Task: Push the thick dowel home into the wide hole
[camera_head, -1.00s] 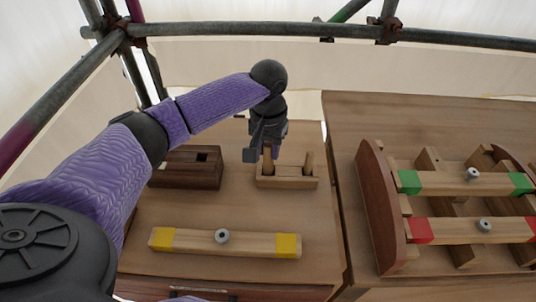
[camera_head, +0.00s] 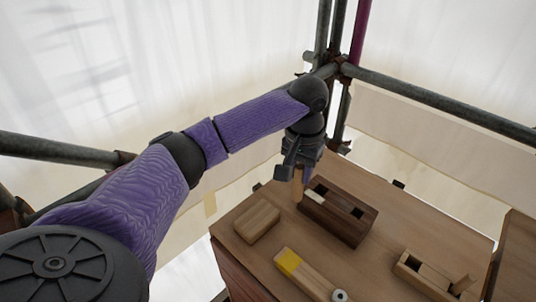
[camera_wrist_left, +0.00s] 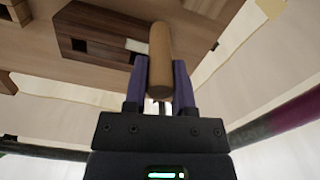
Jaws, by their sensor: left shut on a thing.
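My left gripper (camera_head: 305,174) is shut on a thick, light-brown round dowel (camera_head: 299,191). In the left wrist view the dowel (camera_wrist_left: 159,48) stands between the two purple fingers. The gripper holds it by the left end of a dark wooden block (camera_head: 336,225). That block has a dark square opening (camera_head: 357,212) and a pale patch (camera_head: 315,196) near the dowel; I cannot tell whether the pale patch is a hole or a piece. The block also shows in the left wrist view (camera_wrist_left: 100,22). The dowel's lower end looks clear of the holes. My right gripper is out of view.
A light wooden holder (camera_head: 424,278) with one peg (camera_head: 461,284) stands at the right. A small light block (camera_head: 257,221) lies left of the dark block. A yellow-ended bar (camera_head: 306,277) lies in front. Scaffold tubes (camera_head: 440,100) run behind the table.

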